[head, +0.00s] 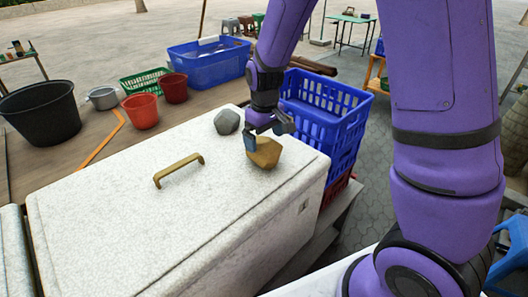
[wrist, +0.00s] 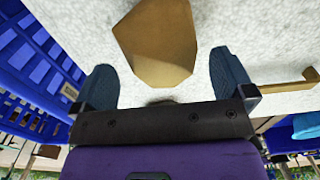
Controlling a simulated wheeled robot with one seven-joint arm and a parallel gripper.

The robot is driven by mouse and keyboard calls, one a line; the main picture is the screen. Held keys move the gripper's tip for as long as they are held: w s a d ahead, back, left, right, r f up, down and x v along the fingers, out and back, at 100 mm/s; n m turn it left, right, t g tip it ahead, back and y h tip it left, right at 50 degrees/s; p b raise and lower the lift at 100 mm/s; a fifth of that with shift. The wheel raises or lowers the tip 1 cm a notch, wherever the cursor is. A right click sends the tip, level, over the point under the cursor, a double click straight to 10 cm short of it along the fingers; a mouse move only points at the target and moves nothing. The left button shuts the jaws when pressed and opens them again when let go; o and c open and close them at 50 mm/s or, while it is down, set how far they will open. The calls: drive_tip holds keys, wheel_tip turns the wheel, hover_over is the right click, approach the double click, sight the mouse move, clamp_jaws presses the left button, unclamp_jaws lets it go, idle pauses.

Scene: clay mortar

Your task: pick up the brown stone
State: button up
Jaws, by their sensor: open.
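The brown stone (head: 264,153) is a faceted tan-brown lump on top of the white speckled box, near its right end. My gripper (head: 268,136) is just above and beside the stone in the head view, and hides part of its upper side. In the wrist view the stone (wrist: 158,40) is large and lies between and beyond the two blue-grey fingertips (wrist: 160,76). The fingers are open and spread apart, with a visible gap to the stone on each side.
A grey stone (head: 227,121) and a brass handle (head: 180,170) are on the white box lid (head: 110,220). A blue crate (head: 325,110) stands close behind my gripper. A blue tub (head: 208,66), red buckets (head: 141,110) and a black tub (head: 40,112) stand farther back. The lid's left part is clear.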

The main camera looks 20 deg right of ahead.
drive_tip(key=f, duration=0.5)
drive_tip(key=shift+w, duration=0.25)
drive_tip(key=c, duration=1.4)
